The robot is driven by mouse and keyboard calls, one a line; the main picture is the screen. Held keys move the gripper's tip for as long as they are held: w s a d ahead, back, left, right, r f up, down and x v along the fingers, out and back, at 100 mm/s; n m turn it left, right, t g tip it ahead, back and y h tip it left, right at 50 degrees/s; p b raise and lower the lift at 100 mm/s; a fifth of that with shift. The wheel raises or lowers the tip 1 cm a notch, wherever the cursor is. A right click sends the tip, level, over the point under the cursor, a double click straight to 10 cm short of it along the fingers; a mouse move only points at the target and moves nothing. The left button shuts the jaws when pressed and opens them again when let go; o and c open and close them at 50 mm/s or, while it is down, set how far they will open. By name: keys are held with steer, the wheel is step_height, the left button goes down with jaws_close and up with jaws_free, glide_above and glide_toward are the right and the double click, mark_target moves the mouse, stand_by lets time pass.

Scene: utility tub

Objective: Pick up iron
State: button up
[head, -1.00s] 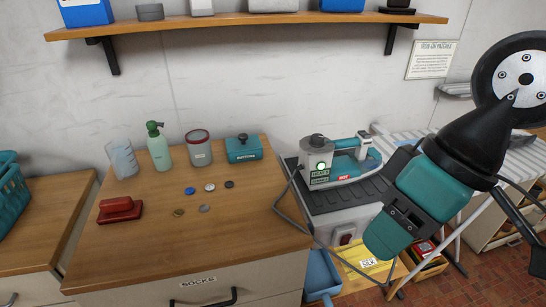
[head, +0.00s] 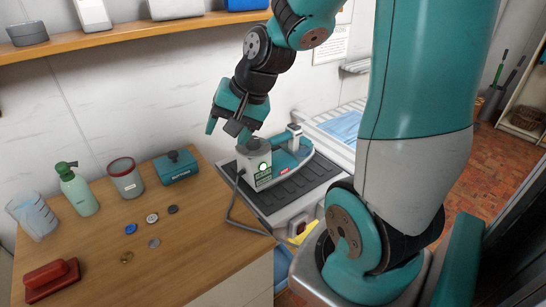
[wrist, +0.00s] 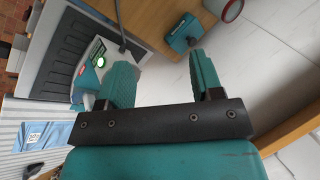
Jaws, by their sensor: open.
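The iron (head: 290,160), teal and grey with a red label, lies on the dark ridged pad (head: 301,190) beyond the wooden cabinet. A grey upright body with a green-lit button (head: 255,168) stands at its left end. My gripper (head: 229,128) is open and empty, above and slightly left of that grey body. In the wrist view the iron (wrist: 85,82) is left of my gripper (wrist: 160,74). One finger hides part of it, and the space between the fingers shows only wall and part of the cabinet.
Several buttons and a red brush-like block (head: 51,279) lie nearer. A cord loops beside the pad. A shelf (head: 130,36) hangs above.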

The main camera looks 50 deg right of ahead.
steer(key=d+m+t+h+p, duration=0.1)
steer(key=d+m+h, duration=0.1)
steer(key=d+m, duration=0.8)
steer(key=m+h, duration=0.2)
glide_toward(278, 137)
steer(key=shift+t, duration=0.3)
steer(key=p+x, duration=0.1)
steer(key=x, duration=0.1)
steer(key=p+x, duration=0.2)
steer(key=x, duration=0.1)
steer(key=shift+s+d+f, duration=0.15)
steer(key=shift+s, duration=0.1)
steer(key=shift+p+x, duration=1.45)
steer(key=shift+x, duration=1.65)
steer(key=shift+s+f, duration=0.1)
jaws_close()
